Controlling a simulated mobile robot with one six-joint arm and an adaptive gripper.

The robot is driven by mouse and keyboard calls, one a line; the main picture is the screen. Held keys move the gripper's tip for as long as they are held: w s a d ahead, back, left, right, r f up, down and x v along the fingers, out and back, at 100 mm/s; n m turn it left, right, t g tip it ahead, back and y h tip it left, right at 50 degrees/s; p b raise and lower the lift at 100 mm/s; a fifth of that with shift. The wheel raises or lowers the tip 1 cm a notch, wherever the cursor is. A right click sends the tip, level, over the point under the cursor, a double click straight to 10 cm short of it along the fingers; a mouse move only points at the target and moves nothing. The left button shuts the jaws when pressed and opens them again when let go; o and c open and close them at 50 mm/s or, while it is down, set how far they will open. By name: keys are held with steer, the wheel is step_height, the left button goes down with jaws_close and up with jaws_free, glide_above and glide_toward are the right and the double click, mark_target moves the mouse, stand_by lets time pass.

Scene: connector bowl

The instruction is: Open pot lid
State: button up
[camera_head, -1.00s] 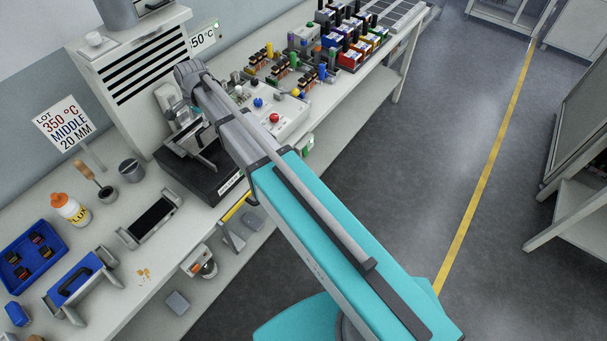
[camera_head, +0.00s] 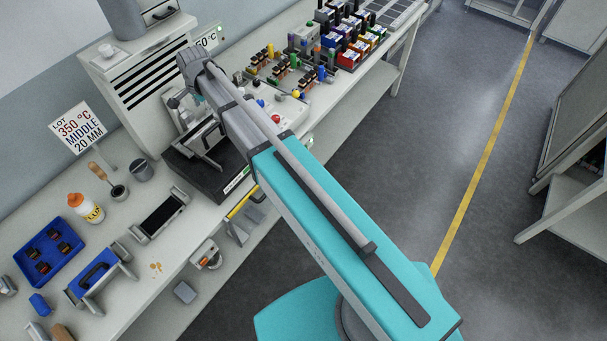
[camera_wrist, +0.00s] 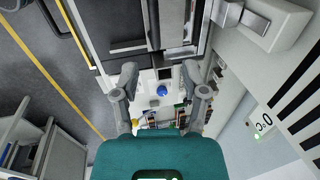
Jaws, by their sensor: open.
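The black-based bench unit (camera_head: 222,183) stands in front of the slotted cabinet, with a grey metal frame on top. I cannot tell which part of it is the pot lid. A small dark grey cup (camera_head: 141,171) stands on the bench to its left. My arm reaches over the unit and hides part of it and most of my gripper in the head view. In the wrist view my gripper (camera_wrist: 160,70) is open and empty, its two fingers apart. A dark flat unit (camera_wrist: 122,25) lies just beyond the fingertips, and a blue knob (camera_wrist: 162,89) shows between the fingers.
The slotted cabinet (camera_head: 150,75) rises behind the unit. Connector racks (camera_head: 350,35) fill the far right. The floor (camera_head: 400,160) beside the bench is clear.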

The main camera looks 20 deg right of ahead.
steer(key=s+d+f+n+g+b, duration=0.1)
steer(key=s+d+f+n+b, duration=0.4)
steer(key=s+d+f+b, duration=0.5)
steer(key=s+d+f+n+h+b, duration=0.1)
steer(key=s+d+f+n+b, duration=0.4)
steer(key=s+d+f+b, duration=0.6)
steer(key=shift+d+f+n+g+b, duration=0.35)
steer(key=shift+d+g+b, duration=0.1)
steer(key=shift+d, duration=2.25)
steer(key=w+a+r+m+t+p, duration=0.1)
steer(key=w+a+r+m+p, duration=0.4)
steer(key=w+a+r+p, duration=0.5)
steer(key=w+a+r+m+t+y+p, duration=0.1)
steer(key=w+a+r+m+p, duration=0.4)
steer(key=w+a+r+p, duration=0.5)
steer(key=a+r+p, duration=0.3)
steer(key=a, duration=0.2)
steer(key=shift+w+r+m, duration=0.2)
steer(key=shift+r+m, duration=0.15)
steer(key=shift+r, duration=0.05)
